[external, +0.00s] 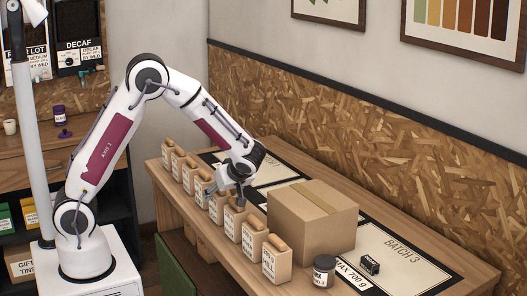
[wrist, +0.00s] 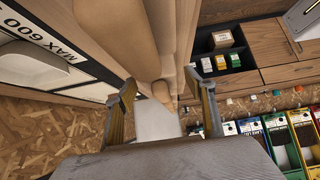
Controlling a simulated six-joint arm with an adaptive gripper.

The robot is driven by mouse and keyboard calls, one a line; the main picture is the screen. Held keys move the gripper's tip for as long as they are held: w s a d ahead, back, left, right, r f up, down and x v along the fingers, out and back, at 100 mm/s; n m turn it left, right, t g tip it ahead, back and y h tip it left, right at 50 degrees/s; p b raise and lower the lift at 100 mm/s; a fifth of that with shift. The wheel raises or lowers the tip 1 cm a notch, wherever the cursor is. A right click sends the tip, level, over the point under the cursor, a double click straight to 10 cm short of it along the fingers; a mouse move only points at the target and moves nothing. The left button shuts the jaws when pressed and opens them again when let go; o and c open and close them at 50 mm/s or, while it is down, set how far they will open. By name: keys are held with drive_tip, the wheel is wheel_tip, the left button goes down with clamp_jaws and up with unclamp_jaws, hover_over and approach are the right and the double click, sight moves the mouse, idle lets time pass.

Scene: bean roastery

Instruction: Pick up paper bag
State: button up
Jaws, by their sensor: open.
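Several brown paper bags with folded tops and white labels stand upright in a row along the table's front edge in the external view; one near bag (external: 254,236) is in clear sight. My gripper (external: 225,194) points down over the middle of this row, close to the bag tops. In the wrist view, my gripper (wrist: 161,80) has its two fingers apart. A brown rounded bag top (wrist: 160,90) and a pale surface show between the fingers. I cannot tell whether either finger touches a bag. My gripper and arm partly hide the middle bags.
A large closed cardboard box (external: 312,224) stands behind the row, to the right of my gripper. A dark jar (external: 324,271) and a small black object (external: 370,264) sit at the right. Bags stand tightly on both sides of my gripper. A chipboard wall (external: 400,150) backs the table.

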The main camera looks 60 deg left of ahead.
drive_tip(key=shift+x, duration=0.9)
drive_tip(key=c, duration=1.5)
drive_tip(key=shift+r, duration=0.15)
wheel_tip(320, 180, up, 18)
drive_tip(key=shift+f, duration=0.1)
